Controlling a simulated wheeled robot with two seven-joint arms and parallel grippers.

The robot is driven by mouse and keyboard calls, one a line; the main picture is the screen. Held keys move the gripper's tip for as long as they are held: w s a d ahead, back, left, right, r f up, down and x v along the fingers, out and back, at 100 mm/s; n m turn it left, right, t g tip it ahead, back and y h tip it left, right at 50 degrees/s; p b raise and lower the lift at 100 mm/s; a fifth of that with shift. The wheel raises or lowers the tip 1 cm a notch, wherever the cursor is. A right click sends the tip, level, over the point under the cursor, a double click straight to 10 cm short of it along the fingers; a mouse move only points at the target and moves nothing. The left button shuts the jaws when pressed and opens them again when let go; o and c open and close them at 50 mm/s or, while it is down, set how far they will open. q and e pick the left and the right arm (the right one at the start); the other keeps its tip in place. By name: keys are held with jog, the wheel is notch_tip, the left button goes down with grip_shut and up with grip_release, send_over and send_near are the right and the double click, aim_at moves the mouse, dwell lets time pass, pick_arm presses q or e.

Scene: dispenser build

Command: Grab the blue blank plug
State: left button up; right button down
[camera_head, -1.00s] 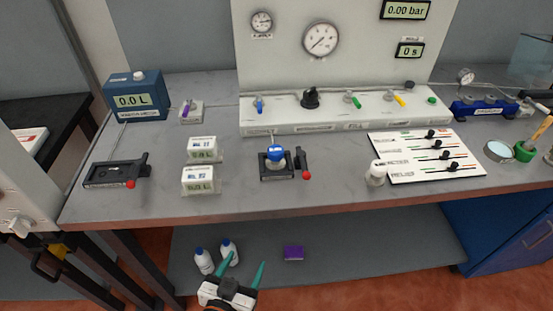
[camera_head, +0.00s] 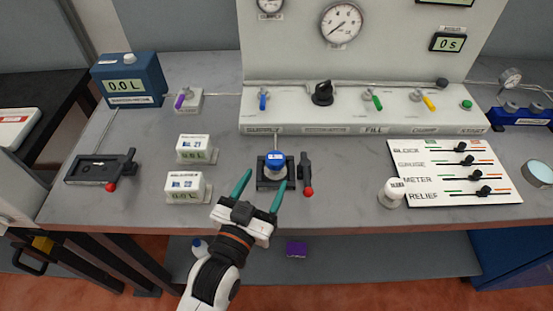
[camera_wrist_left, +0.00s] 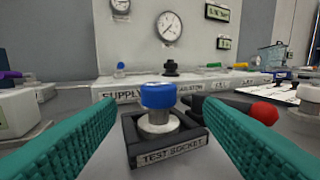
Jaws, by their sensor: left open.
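The blue blank plug (camera_head: 275,161) has a blue cap over a pale metal body. It stands upright in the black test socket (camera_head: 264,184) on the grey bench; the socket's label is readable in the left wrist view (camera_wrist_left: 172,153). My left gripper (camera_head: 262,190) is open, its two green fingers pointing toward the plug from the front of the bench. In the left wrist view the blue plug (camera_wrist_left: 158,96) stands centred between the fingers and beyond them, with nothing held. My right gripper is not in view.
A lever with a red knob (camera_head: 308,190) is right of the socket. Two white display boxes (camera_head: 186,187) stand to the left. The valve panel (camera_head: 350,128) stands behind.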

aim_at(272, 168)
pick_arm(q)
jog(key=shift+x, duration=0.75)
jog(key=shift+w+d, duration=0.1)
jog(key=shift+w, duration=0.2)
jog(key=shift+w+d, duration=0.15)
jog(key=shift+w, duration=0.15)
jog(key=p+x, duration=0.1)
jog(key=x, duration=0.3)
jog(key=shift+w+f, duration=0.1)
jog(key=shift+w, duration=0.1)
jog(key=shift+w+f, duration=0.1)
jog(key=shift+w, duration=0.05)
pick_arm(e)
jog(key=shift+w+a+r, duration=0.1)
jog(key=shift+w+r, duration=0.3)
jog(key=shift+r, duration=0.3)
pick_arm(q)
jog(key=shift+c, duration=1)
jog(key=c, duration=0.9)
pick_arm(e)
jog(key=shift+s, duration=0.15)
